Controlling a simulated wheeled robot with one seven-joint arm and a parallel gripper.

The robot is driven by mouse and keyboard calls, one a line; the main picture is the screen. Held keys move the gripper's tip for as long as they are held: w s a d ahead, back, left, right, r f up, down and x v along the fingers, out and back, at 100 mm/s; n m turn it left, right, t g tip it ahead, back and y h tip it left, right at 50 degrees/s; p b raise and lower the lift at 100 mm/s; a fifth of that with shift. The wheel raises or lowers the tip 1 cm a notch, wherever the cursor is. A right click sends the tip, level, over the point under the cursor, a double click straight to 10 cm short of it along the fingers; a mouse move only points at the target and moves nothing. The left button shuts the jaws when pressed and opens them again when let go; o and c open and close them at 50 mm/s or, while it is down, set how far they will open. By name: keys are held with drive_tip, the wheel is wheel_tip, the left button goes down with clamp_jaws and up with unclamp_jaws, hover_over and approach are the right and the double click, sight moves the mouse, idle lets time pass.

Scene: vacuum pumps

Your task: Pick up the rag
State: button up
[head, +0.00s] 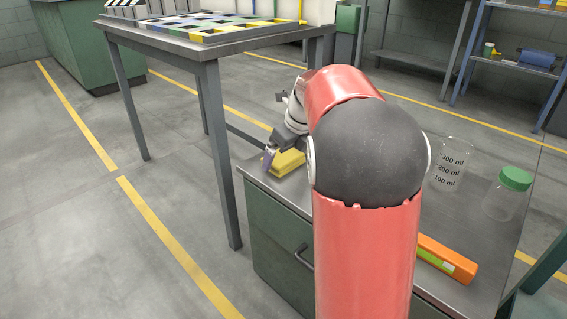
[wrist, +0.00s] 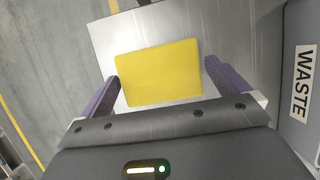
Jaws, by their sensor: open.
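The rag is a flat yellow cloth (wrist: 158,72) lying on the grey metal bench top (wrist: 115,40). In the head view the yellow rag (head: 287,163) shows near the left end of the bench, partly hidden by my gripper. My gripper (wrist: 162,80) is open, with one purple finger on each side of the rag in the wrist view. The jaws are empty. I cannot tell how high the fingertips are above the bench. In the head view my gripper (head: 270,155) is at the rag, and my arm hides part of the bench.
A glass beaker (head: 447,165), a jar with a green lid (head: 509,192) and an orange box (head: 446,259) stand on the bench to the right. A container marked WASTE (wrist: 303,75) is close on the right in the wrist view. A taller table (head: 215,50) stands behind left.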

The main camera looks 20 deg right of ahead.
sight(285, 157)
drive_tip(key=c, duration=0.7)
drive_tip(key=shift+r, duration=0.1)
wheel_tip(285, 157, up, 20)
drive_tip(key=p, duration=0.6)
drive_tip(key=o, duration=0.5)
drive_tip(key=shift+c, duration=0.2)
drive_tip(key=c, duration=0.4)
